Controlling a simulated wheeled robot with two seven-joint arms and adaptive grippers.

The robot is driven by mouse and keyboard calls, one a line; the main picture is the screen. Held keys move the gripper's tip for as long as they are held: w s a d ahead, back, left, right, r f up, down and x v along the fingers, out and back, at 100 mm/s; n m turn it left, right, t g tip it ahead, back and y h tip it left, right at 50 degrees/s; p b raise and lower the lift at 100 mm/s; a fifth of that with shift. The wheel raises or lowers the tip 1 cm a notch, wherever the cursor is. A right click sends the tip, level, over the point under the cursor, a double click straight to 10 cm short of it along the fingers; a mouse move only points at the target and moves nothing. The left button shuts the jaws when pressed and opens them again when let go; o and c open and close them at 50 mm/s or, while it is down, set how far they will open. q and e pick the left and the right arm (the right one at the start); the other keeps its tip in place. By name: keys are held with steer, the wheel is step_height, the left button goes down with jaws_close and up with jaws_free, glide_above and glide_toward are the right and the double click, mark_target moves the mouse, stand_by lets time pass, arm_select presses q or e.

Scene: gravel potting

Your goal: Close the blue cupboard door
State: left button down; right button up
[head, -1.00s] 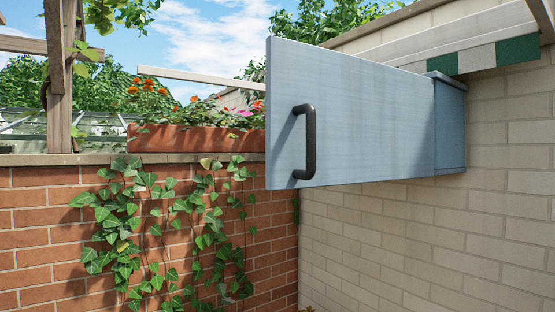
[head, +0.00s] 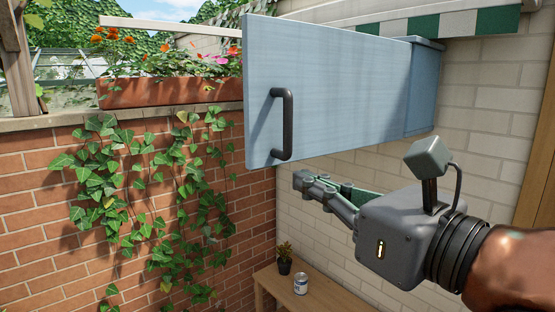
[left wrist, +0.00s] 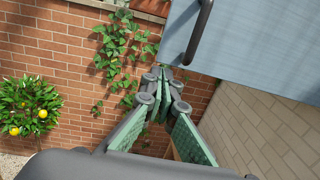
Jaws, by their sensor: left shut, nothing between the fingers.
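The blue cupboard door (head: 335,85) stands open in the head view, swung out from the small blue cupboard (head: 422,90) on the pale wall. A dark bar handle (head: 284,124) is on the door face. My left gripper (head: 305,180) is below the door, to the right of the handle, with its fingers pointing left. It appears apart from the door. Its fingers are shut and empty. In the left wrist view the fingertips (left wrist: 166,78) are together, and the door (left wrist: 255,45) and handle (left wrist: 200,32) are at upper right. The cupboard's inside is hidden. My right gripper is not in view.
A wooden bench (head: 330,291) with a can (head: 300,284) and a small potted plant (head: 285,262) is below. An ivy-covered brick wall (head: 50,215) is at left, with a flower planter (head: 170,90) on top. A fruiting bush (left wrist: 28,108) shows in the left wrist view.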

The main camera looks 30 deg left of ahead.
mark_target(250, 157)
arm_select(q)
steer(key=p+x, duration=0.3)
steer(key=x, duration=1)
steer(key=shift+w+a+p, duration=0.15)
steer(key=shift+a+p, duration=0.2)
steer(key=shift+f, duration=0.1)
